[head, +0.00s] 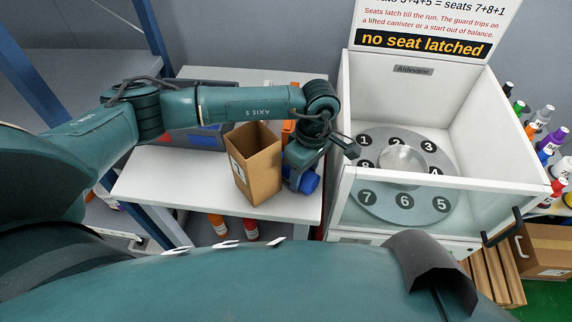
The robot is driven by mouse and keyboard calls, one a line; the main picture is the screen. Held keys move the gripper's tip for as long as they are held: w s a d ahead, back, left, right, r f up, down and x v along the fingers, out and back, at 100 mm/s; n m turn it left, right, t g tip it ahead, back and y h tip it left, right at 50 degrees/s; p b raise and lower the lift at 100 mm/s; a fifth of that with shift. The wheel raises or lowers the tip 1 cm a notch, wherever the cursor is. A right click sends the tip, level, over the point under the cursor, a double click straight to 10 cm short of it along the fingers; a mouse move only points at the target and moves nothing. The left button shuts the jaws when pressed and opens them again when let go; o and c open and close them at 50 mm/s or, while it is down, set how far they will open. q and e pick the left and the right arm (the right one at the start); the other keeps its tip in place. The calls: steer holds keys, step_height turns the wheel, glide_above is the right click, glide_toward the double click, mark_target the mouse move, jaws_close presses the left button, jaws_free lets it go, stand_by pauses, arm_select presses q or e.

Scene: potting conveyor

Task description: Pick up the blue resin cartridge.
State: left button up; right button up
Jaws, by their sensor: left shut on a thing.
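The blue resin cartridge (309,183) shows as a short blue cylinder at the front right of the white table, just right of the open cardboard box. My left gripper (303,177) reaches down over it and is shut on it. The gripper body hides much of the cartridge and the fingertips. I cannot tell whether the cartridge touches the table. My right gripper is not in view.
The cardboard box (265,165) stands close to the left gripper. A grey bin (226,130) with red and blue contents sits behind. A white-walled machine (395,72) with a numbered disc (385,207) stands right. The table's left front (165,190) is clear.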

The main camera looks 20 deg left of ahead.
arm_select(q)
steer(key=c, duration=0.7)
steer(key=shift+o, duration=0.2)
steer(key=shift+r, duration=0.15)
step_height(320, 180, up, 10)
steer(key=shift+f+b, duration=0.1)
steer(key=shift+b, duration=0.8)
